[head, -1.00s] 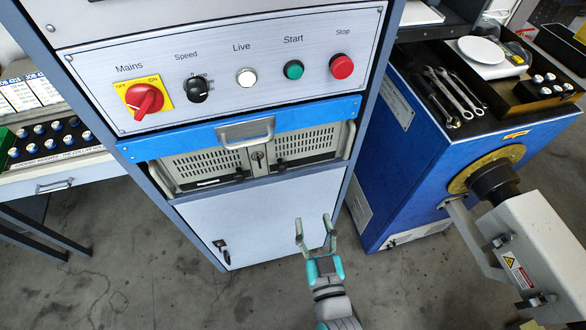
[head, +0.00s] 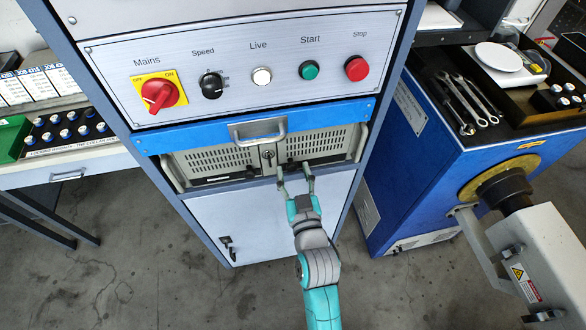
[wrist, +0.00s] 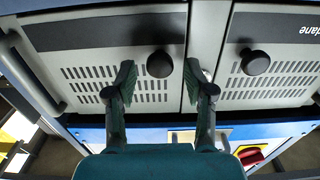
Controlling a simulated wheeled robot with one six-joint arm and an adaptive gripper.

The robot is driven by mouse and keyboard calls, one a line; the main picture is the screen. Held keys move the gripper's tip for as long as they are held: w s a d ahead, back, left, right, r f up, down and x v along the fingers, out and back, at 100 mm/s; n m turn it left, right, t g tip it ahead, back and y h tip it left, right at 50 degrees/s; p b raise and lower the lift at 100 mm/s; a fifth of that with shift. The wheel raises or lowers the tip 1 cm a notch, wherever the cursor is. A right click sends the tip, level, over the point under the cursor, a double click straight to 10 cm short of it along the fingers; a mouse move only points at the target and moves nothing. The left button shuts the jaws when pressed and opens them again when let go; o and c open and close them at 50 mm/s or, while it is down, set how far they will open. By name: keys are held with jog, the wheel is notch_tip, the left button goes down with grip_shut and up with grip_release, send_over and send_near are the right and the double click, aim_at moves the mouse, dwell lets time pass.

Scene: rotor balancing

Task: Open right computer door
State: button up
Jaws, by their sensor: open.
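The computer's right door (head: 318,143) is a beige vented panel in the cabinet, below the blue strip, and looks closed. In the wrist view, turned upside down, this door (wrist: 85,90) is on the left with its round black knob (wrist: 158,63). My gripper (head: 293,176) is open in front of the door's lower part. In the wrist view my gripper (wrist: 160,72) has one fingertip on each side of the knob, with visible gaps; whether the tips reach its depth is unclear. The left door (head: 208,160) also looks closed, and its own knob (wrist: 255,62) shows.
A metal handle (head: 258,130) sticks out from the blue strip above the doors. The control panel (head: 230,60) with its switches is higher up. A white lower cabinet door (head: 255,225) is below. A blue bench (head: 420,165) with tools stands to the right.

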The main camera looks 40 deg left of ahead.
jog(key=shift+w+a, duration=0.4)
jog(key=shift+a, duration=0.05)
grip_shut()
